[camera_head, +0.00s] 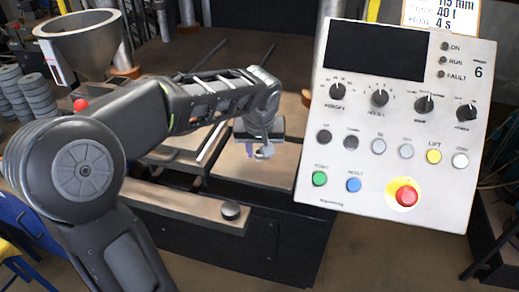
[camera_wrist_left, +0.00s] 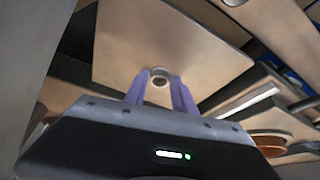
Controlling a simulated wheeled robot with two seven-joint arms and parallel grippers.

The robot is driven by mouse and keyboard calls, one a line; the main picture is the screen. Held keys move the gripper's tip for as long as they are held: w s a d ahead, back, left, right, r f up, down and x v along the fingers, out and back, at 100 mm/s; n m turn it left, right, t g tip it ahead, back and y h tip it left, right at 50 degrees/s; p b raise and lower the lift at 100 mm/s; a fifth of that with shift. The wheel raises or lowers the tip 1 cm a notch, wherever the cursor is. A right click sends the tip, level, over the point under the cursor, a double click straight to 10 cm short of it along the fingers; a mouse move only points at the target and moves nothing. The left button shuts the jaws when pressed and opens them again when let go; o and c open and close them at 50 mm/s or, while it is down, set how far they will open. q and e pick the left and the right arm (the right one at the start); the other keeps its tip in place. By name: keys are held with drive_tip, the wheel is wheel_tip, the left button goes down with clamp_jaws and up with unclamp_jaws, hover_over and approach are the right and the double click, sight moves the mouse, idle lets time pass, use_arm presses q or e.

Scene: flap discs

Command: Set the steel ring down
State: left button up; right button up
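I cannot tell how high the ring is above the plate. My right gripper is in neither view.
A control panel (camera_head: 398,185) with knobs and buttons stands at the right, close to the gripper. A tan plate (camera_wrist_left: 185,35) lies below the fingers in the wrist view. A bar (camera_head: 175,203) with a dark knob crosses in front. A metal funnel (camera_head: 85,45) and stacked discs (camera_head: 38,92) are at the left.

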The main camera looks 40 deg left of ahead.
use_arm(q)
drive_tip(key=o, duration=0.3)
drive_tip(key=shift+r, duration=0.2)
drive_tip(key=v, duration=1.2)
drive_tip(key=shift+b, duration=0.4)
drive_tip(key=shift+f, duration=0.1)
